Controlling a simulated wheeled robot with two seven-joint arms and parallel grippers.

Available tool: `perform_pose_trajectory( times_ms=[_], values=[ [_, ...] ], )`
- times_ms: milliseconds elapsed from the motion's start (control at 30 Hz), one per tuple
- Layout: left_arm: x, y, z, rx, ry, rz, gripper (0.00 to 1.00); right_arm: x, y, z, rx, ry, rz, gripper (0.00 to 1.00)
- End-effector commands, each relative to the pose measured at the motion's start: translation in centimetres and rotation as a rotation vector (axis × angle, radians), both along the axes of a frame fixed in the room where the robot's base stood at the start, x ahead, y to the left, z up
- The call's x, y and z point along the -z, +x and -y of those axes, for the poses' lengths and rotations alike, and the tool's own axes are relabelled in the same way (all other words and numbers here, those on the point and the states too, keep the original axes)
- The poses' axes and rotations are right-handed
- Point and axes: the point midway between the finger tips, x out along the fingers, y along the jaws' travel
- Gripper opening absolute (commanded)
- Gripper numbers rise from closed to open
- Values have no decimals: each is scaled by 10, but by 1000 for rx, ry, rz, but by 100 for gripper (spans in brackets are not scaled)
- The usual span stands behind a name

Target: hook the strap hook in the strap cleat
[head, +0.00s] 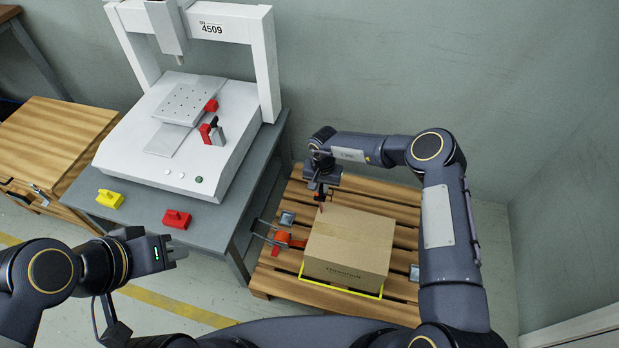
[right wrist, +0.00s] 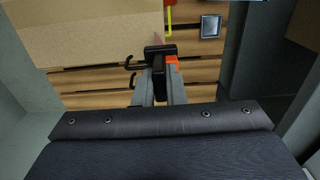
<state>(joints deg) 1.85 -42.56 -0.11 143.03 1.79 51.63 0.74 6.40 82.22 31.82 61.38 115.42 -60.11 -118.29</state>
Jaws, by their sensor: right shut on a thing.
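The strap hook (right wrist: 160,68) is a black piece with a curved prong and a bit of orange at its side. My right gripper (right wrist: 157,92) is shut on it; in the head view this gripper (head: 321,192) is above the far left edge of the box, with the hook small and dark below it. A small grey square plate, possibly the strap cleat (right wrist: 211,26), lies apart from the hook in the wrist view. Similar plates show left (head: 287,218) and right (head: 414,272) of the box. My left gripper (head: 172,251) is empty; its finger gap is unclear.
A cardboard box (head: 347,247) sits on a wooden pallet (head: 275,278) beside yellow edging. An orange strap device (head: 283,241) with a metal handle lies left of it. The grey table (head: 225,225) carries the gantry machine (head: 172,145), a yellow block (head: 110,198) and a red block (head: 176,218).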

Motion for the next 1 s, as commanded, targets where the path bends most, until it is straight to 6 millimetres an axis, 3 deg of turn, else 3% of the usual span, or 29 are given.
perform_pose_trajectory(
  times_ms=[433, 1000],
  values=[
    [-27, 0, 0, 0, 0, 0, 0, -2, -35, 65, 1, 0, -2, 0],
    [-32, 0, 0, 0, 0, 0, 0, 0, -78, 146, 2, -2, -2, 0]
  ],
)
